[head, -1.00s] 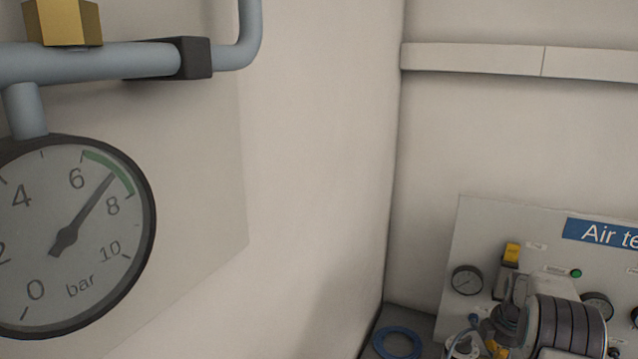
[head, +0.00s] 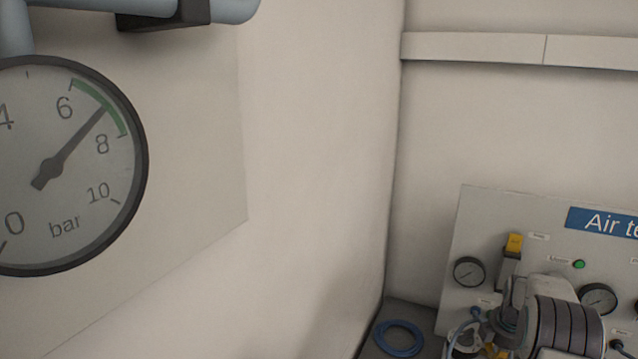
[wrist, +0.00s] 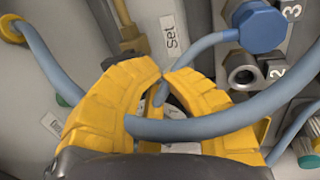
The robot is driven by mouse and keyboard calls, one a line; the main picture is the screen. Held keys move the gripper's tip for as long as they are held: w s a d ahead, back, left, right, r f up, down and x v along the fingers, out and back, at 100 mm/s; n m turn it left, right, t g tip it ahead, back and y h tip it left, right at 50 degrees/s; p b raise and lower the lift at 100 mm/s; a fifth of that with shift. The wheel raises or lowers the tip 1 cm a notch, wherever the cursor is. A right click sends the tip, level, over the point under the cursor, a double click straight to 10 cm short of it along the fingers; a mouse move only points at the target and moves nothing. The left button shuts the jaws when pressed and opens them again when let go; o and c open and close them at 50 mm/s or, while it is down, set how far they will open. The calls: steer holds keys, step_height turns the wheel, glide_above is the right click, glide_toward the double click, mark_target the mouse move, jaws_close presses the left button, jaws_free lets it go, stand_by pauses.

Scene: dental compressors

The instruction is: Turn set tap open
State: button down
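The "Set" label (wrist: 170,36) shows in the wrist view, just beyond my fingertips. A brass-yellow part (wrist: 130,38) stands left of that label; I cannot tell if it is the set tap's handle. In the head view a yellow tap handle (head: 514,243) stands upright on the test panel, above my arm; its label is too small to read. My gripper (wrist: 163,75) has yellow fingers with their tips together or nearly so. I see no tap handle between them.
The test panel (head: 480,215) has small gauges, a green lamp (head: 579,264) and hoses. A blue fitting (wrist: 258,26) and a metal port (wrist: 243,72) lie right of my fingers. A large gauge (head: 75,175) at left reads about 7 bar. A blue ring (head: 398,338) lies below.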

steer(key=shift+d+f, duration=0.15)
steer(key=shift+s+a+b, duration=0.2)
steer(key=shift+a+b, duration=0.1)
stand_by(0.5)
step_height(320, 180, up, 6)
steer(key=p, duration=0.4)
steer(key=shift+w, duration=0.1)
steer(key=shift+s+b+x, duration=0.2)
steer(key=shift+b+x, duration=0.3)
steer(key=shift+x, duration=0.45)
steer(key=shift+s+b+x, duration=0.25)
steer(key=shift+b+x, duration=0.3)
steer(key=shift+x, duration=0.4)
steer(key=shift+s+b+x, duration=0.2)
steer(key=shift+b+x, duration=0.3)
steer(key=shift+x, duration=0.45)
steer(key=shift+a+f, duration=0.15)
steer(key=shift+f, duration=0.1)
steer(key=shift+w+d, duration=0.25)
steer(key=shift+d, duration=0.05)
